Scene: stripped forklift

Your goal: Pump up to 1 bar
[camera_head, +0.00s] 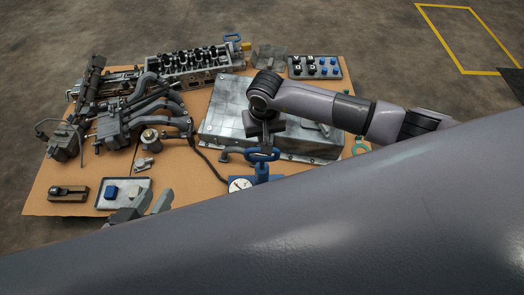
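The hand pump has a blue T-shaped handle (262,155), a blue base (262,178) and a round white gauge (240,185). It stands at the front middle of the work board; its lower part is hidden behind my grey arm link. The gauge reading is too small to tell. My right gripper (266,135) points down just above the handle; its fingers are mostly hidden under the wrist, so I cannot tell whether it touches or grips the handle. My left gripper (147,207) is at the front left, partly hidden by the link, with its fingers apart and empty.
A large grey metal box (225,115) lies behind the pump. A valve block (195,60) and a button panel (314,67) are at the back. Hoses and a manifold (130,120) fill the left. A small tray (123,195) with a blue block sits by my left gripper.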

